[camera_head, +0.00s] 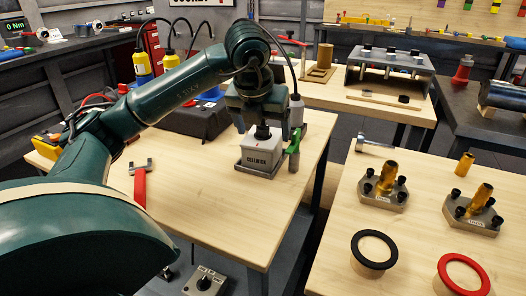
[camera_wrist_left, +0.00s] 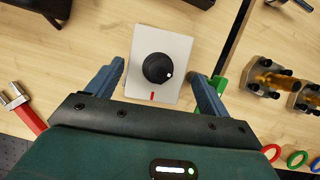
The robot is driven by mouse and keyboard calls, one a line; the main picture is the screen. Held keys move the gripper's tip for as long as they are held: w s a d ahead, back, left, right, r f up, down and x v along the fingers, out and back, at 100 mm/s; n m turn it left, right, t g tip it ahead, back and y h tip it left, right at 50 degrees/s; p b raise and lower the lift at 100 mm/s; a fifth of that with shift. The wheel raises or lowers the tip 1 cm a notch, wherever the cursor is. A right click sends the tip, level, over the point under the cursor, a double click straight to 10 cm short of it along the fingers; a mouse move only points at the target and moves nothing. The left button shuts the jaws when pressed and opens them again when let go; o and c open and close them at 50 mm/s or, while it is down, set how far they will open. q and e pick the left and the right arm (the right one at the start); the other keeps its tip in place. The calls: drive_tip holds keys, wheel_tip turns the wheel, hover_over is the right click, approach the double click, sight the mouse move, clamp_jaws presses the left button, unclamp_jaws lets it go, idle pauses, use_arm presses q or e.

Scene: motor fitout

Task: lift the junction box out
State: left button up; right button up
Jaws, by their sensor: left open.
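The junction box appears to be the light grey box (camera_head: 262,153) with a black knob on top, standing upright on a dark base plate (camera_head: 243,169) on the near wooden table. In the left wrist view its pale top (camera_wrist_left: 145,92) shows a round black knob (camera_wrist_left: 158,68) and a red mark. My left gripper (camera_head: 264,122) is above the box and open. In the left wrist view, my left gripper (camera_wrist_left: 160,74) has one finger on each side of the box; whether they touch it is unclear. The box's lower part is hidden there. My right gripper is not in view.
A green-handled item (camera_head: 294,150) stands right beside the box. A red-handled tool (camera_head: 140,184) lies to the left on the table. A second table holds metal fixtures (camera_head: 383,186), a black ring (camera_head: 375,250) and a red ring (camera_head: 463,275). The front of the near table is clear.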

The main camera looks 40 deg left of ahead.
use_arm(q)
drive_tip(key=x, duration=0.3)
drive_tip(key=b+x, duration=0.1)
drive_tip(key=x, duration=0.1)
drive_tip(key=shift+s+f, duration=0.15)
drive_tip(key=shift+s, duration=0.2)
drive_tip(key=shift+c, duration=0.2)
drive_tip(key=c, duration=0.9)
